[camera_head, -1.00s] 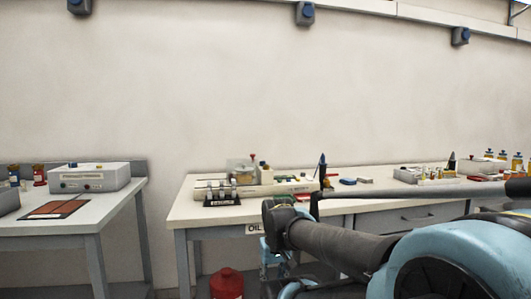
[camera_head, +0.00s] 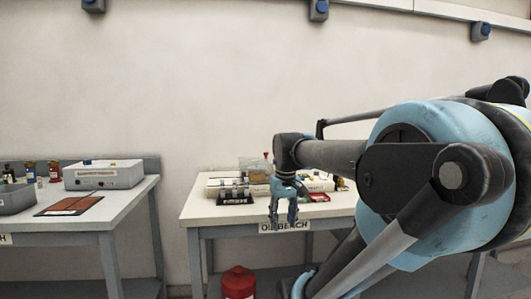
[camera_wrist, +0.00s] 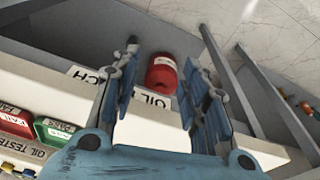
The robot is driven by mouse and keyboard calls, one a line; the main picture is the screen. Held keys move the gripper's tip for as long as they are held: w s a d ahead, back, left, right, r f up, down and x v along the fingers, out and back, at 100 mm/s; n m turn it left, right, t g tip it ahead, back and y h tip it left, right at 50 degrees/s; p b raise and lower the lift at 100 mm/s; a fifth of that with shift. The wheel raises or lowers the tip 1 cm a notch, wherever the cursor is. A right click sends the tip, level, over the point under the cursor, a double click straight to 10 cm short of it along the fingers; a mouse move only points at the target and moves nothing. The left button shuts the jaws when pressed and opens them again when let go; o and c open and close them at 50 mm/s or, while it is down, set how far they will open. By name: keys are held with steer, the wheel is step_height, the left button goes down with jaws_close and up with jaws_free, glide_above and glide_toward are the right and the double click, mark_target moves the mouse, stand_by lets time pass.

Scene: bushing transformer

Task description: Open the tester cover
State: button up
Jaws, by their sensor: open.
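The oil tester is a long pale box (camera_head: 215,184) on the oil bench, with a see-through cover (camera_head: 252,163) at its back. I cannot tell how far the cover is closed, and my arm partly blocks the tester's right side. In the wrist view, an "OIL TESTER" label (camera_wrist: 22,146) shows at lower left. My gripper (camera_head: 284,216) is open and empty, its blue fingers pointing down at the bench's front edge, apart from the tester. In the wrist view, my gripper (camera_wrist: 166,75) has its fingers spread over the front edge and floor.
A dark rack of vials (camera_head: 235,196) stands before the tester. Red (camera_wrist: 14,122) and green (camera_wrist: 54,131) trays are on the bench. A red container (camera_head: 238,283) is below. A left table (camera_head: 120,195) holds a white box (camera_head: 103,175).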

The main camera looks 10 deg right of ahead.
steer(key=w+r+n+g, duration=0.2)
steer(key=w+r+n, duration=0.5)
steer(key=w+r, duration=2.75)
steer(key=f, duration=1.6)
steer(key=shift+w+f, duration=0.2)
steer(key=shift+f, duration=0.2)
jaws_close()
